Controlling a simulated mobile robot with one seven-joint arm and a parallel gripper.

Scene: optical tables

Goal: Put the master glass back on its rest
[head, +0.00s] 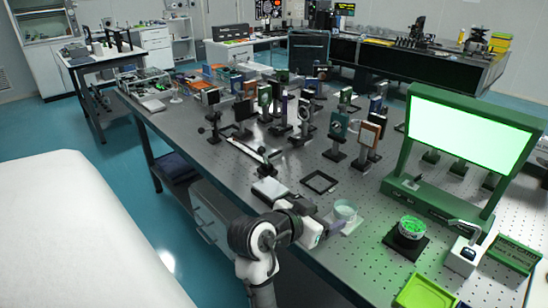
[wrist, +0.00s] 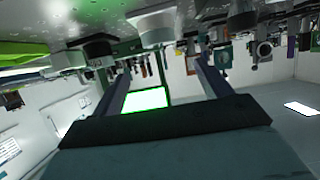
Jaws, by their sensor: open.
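My gripper (head: 332,224) is open and empty, low over the front edge of the table. Its two fingers stand apart in the wrist view (wrist: 158,68). A pale round glass piece (head: 345,208) sits on a whitish square pad (head: 352,228) just beyond the fingertips. Farther right, a round piece with a bright green pattern (head: 411,226) sits on a black square base (head: 404,244). I cannot tell for sure which of these is the master glass or its rest. The wrist view is upside down and shows a dark round piece (wrist: 98,45) and a whitish one (wrist: 155,22).
A green-framed lit panel (head: 470,135) stands behind. A white box with an arm (head: 466,255) and a lime tray (head: 424,292) are at right. A flat black frame (head: 319,182) and several mounted optics stand left and behind. Bare perforated tabletop shows around the black base.

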